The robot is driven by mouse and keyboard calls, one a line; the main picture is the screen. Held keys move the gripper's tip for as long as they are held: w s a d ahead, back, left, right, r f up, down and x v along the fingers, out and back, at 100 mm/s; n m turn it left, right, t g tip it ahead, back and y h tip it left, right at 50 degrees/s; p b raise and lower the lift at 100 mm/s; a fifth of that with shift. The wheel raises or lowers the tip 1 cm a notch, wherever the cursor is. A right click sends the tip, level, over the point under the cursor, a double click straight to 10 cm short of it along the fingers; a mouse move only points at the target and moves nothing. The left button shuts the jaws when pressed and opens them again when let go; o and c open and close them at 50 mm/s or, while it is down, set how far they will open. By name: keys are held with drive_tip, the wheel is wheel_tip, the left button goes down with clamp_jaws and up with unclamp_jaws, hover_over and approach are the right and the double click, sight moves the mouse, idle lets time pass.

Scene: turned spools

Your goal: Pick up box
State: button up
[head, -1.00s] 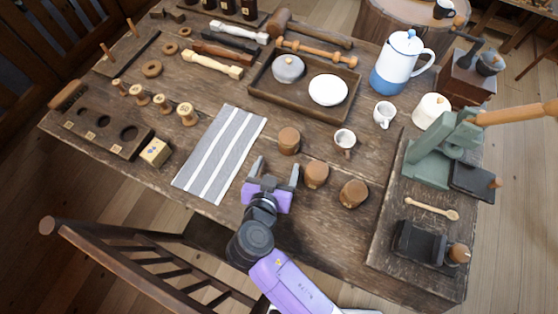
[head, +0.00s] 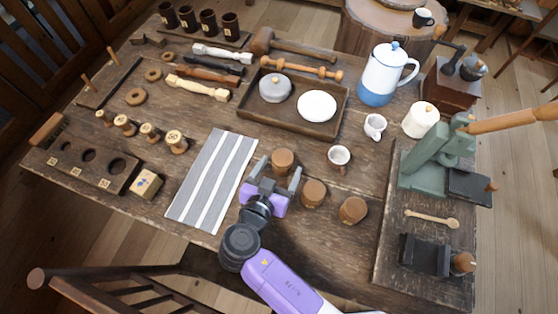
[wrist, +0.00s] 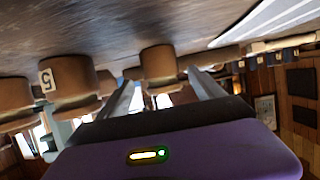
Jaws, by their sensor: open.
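A small pale-yellow box (head: 146,184) with a dark mark on it sits near the table's front-left edge, left of the striped cloth. My gripper (head: 279,167) is open and empty, well to the right of that box. Its fingers point at a round brown wooden pot (head: 282,159) just beyond the fingertips. In the wrist view that pot (wrist: 158,65) shows between my open fingers (wrist: 163,90); whether they touch it I cannot tell. The yellow box cannot be made out in the wrist view.
Two more brown pots (head: 313,193) (head: 353,209) stand right of my gripper; one in the wrist view (wrist: 70,78) bears a 5. The striped cloth (head: 212,178) lies flat to the left.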

sight(286, 155)
drive_tip(key=p+x, duration=0.1)
drive_tip(key=x, duration=0.5)
drive_tip(key=shift+w+a+f, duration=0.1)
drive_tip(key=shift+w, duration=0.2)
drive_tip(key=c, duration=1.5)
